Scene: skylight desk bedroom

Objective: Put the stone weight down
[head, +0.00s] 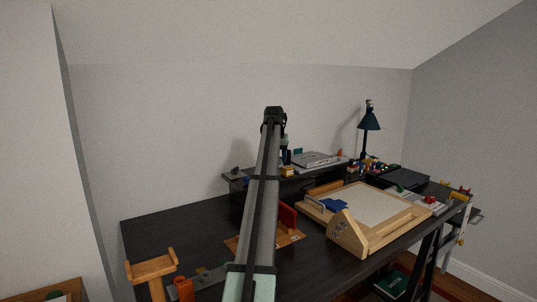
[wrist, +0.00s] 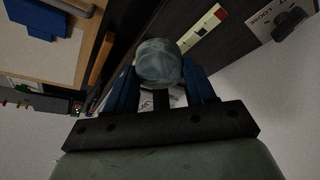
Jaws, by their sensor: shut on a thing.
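The stone weight (wrist: 158,60) is a rounded grey-blue lump in the wrist view. My gripper (wrist: 160,78) is shut on it, with a blue finger on either side. Below it, part of a pale sheet or surface shows between the fingers. In the head view my arm crosses the middle of the desk, and my gripper is mostly hidden behind it near the raised shelf. I cannot make out the stone there, nor tell how high it is held.
The dark desk (head: 185,222) bears a wooden-framed board (head: 375,207) with a blue item (head: 334,204). A raised shelf (head: 236,176) holds a grey box (head: 313,159) and small coloured things. The desk's left part looks bare.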

